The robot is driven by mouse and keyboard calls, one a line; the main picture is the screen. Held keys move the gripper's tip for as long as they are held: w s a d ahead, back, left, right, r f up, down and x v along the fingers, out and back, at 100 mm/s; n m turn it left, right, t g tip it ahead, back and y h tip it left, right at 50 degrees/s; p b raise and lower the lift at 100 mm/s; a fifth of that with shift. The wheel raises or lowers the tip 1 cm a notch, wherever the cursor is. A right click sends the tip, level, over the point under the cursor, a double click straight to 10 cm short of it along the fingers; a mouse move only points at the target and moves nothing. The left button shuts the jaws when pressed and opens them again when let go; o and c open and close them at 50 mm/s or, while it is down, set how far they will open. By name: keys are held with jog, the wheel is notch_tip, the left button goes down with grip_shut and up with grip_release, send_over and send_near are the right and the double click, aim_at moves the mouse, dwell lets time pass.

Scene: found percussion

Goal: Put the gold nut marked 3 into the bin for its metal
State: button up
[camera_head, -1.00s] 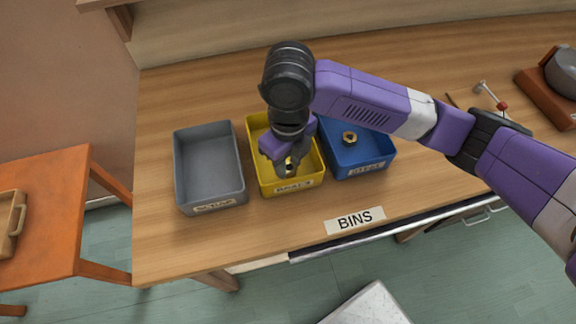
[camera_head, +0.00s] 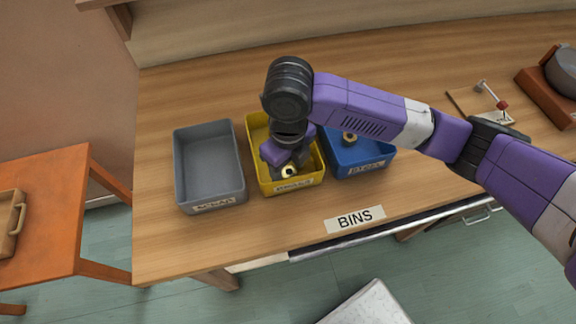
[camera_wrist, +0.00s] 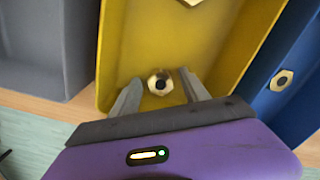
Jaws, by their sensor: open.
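My gripper (camera_head: 284,172) reaches down into the yellow bin (camera_head: 313,183), and its jaws are open. A gold nut (camera_wrist: 160,82) lies on the floor of the yellow bin between the two spread fingers in the wrist view, touching neither as far as I can see. It also shows in the head view (camera_head: 289,171). No number can be read on it. The yellow bin's front label is too blurred to read surely. A second gold-coloured nut is cut off at the top edge of the wrist view.
A grey bin (camera_head: 181,180) stands left of the yellow one. A blue bin (camera_head: 377,164) stands right and holds a gold-coloured nut (camera_wrist: 281,80). A "BINS" label (camera_head: 355,219) lies at the bench's front edge. My arm crosses above the blue bin.

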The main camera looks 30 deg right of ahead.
aim_at(288, 171)
notch_tip(288, 171, up, 12)
dwell(0.5)
jog(key=shift+r, duration=0.1)
